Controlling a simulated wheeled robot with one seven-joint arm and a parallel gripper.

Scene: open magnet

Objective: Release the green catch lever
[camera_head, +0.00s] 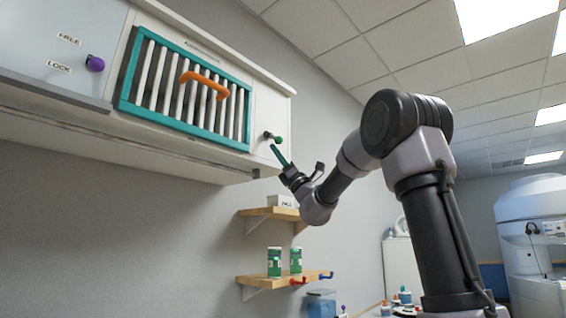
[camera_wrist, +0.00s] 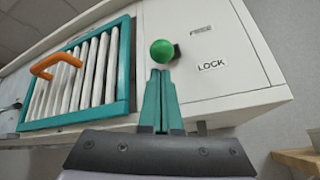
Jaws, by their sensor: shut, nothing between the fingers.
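The green catch lever shows as a round green knob (camera_wrist: 162,50) on the white cabinet front, just right of the teal-framed grille. Labels FREE and LOCK sit to its right in the wrist view, and the knob is to the left of both. In the head view the green knob (camera_head: 278,140) is at the cabinet's lower right, with a dark part to its left. My gripper (camera_wrist: 160,78) is shut and empty, its teal fingers pointing up at the knob. The fingertips appear just below it in both views; I cannot tell whether they touch. In the head view my gripper (camera_head: 274,149) shows edge-on.
The teal grille (camera_head: 122,104) has an orange handle (camera_head: 204,84). A purple knob (camera_head: 95,63) is on a grey panel at the left. Below are wooden shelves (camera_head: 262,280) with green-and-white containers (camera_head: 274,262). The space under the cabinet's left part is free.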

